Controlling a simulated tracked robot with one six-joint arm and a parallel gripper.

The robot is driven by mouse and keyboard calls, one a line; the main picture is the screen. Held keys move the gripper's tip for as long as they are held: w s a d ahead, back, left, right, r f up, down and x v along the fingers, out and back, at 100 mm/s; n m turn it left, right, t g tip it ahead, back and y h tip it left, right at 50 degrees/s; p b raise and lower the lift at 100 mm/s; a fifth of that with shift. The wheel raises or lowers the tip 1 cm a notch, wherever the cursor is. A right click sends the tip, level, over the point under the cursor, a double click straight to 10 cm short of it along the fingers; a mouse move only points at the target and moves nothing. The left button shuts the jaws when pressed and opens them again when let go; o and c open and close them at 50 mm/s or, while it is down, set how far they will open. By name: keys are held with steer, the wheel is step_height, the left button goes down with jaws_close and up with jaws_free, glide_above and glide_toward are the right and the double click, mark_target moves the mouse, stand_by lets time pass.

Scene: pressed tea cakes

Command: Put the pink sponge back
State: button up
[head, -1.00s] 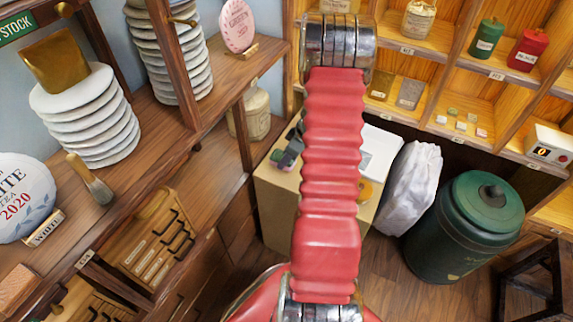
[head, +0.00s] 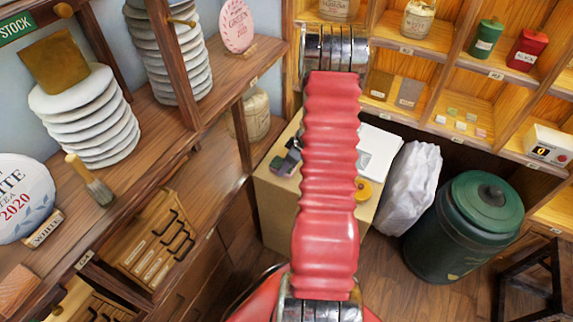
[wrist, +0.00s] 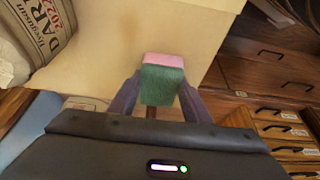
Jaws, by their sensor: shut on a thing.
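The sponge shows in the wrist view with a pink layer (wrist: 164,60) at its far end and a green face (wrist: 160,85) towards the camera. My gripper (wrist: 157,97) is shut on it, one dark finger on each side. Below it in the wrist view is a plain tan surface (wrist: 110,45). In the head view my red arm reaches away over a tan box-like stand (head: 275,205). A small dark and pinkish shape shows left of the arm over that stand; I cannot tell whether it is my gripper with the sponge.
A printed sack (wrist: 35,35) stands left in the wrist view, with wooden drawers (wrist: 275,80) at right. In the head view, a white bag (head: 410,190) and green bin (head: 470,225) stand right of the stand. Shelves with stacked cakes (head: 90,125) are left.

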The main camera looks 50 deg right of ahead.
steer(key=o, duration=1)
steer(key=shift+c, duration=0.2)
steer(key=v, duration=1.2)
